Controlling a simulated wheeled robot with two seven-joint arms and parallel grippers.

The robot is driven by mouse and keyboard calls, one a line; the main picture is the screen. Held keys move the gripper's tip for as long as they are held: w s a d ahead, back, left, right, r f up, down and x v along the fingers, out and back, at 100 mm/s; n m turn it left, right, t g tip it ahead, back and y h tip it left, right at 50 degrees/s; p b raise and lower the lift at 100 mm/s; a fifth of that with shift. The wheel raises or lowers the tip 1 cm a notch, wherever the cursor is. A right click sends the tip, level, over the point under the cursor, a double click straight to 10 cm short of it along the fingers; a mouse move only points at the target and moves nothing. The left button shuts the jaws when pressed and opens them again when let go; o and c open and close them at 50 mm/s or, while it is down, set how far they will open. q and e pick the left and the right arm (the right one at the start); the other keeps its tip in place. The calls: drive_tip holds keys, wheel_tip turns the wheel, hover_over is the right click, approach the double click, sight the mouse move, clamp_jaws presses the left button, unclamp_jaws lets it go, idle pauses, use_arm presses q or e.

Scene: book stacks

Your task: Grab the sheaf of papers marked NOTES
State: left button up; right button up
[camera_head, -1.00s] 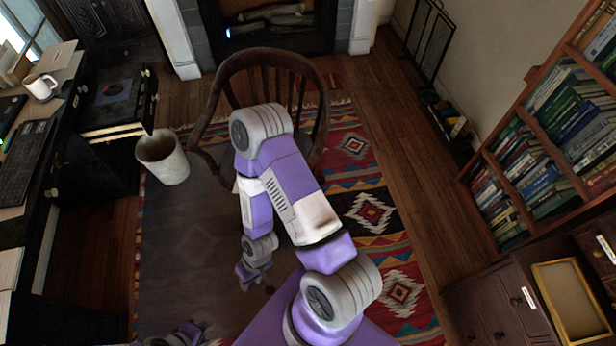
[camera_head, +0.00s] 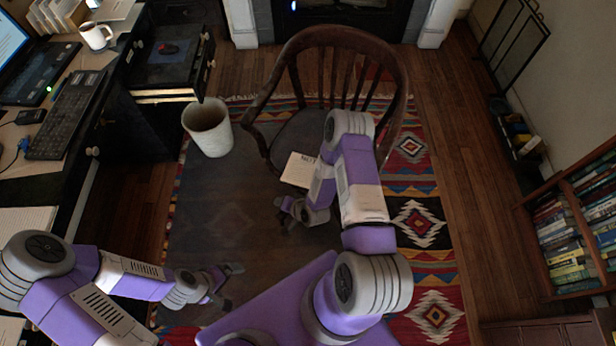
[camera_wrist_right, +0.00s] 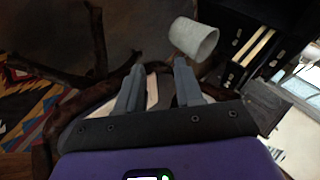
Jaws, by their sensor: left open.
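The sheaf of papers (camera_head: 299,169) is a cream sheet with small dark lettering, too small to read surely. It lies on the wooden chair (camera_head: 330,44), on its seat, partly covered by my right arm. My right gripper (camera_head: 283,212) is near the front of the seat, below and left of the papers in the head view. In the wrist view my right gripper (camera_wrist_right: 158,75) has its fingers apart. A pale patch (camera_wrist_right: 152,92) shows between them; I cannot tell if it is the papers. My left gripper (camera_head: 229,287) is open and empty, low over the rug.
A white bin (camera_head: 208,128) stands left of the chair and also shows in the wrist view (camera_wrist_right: 194,39). A desk with a keyboard (camera_head: 66,115) and a mug (camera_head: 96,36) runs along the left. A bookcase (camera_head: 548,240) stands right. The chair's arms and spindled back surround the seat.

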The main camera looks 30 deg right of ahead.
sight(310, 173)
drive_tip(key=w+d+f+m+t+h+b, duration=0.2)
drive_tip(key=d+f+m+t+h+b, duration=0.1)
drive_tip(key=d+f+m+t+b, duration=0.7)
drive_tip(key=shift+n, duration=0.5)
drive_tip(key=w, duration=0.2)
drive_tip(key=w+f+b, duration=0.1)
drive_tip(key=w, duration=0.2)
drive_tip(key=w+f, duration=0.1)
drive_tip(key=w, duration=0.1)
drive_tip(key=shift+w+d, duration=0.25)
drive_tip(key=shift+d, duration=0.05)
use_arm(q)
wheel_tip(310, 173, down, 13)
drive_tip(key=shift+f, duration=0.2)
use_arm(e)
drive_tip(key=shift+r, duration=0.1)
clamp_jaws()
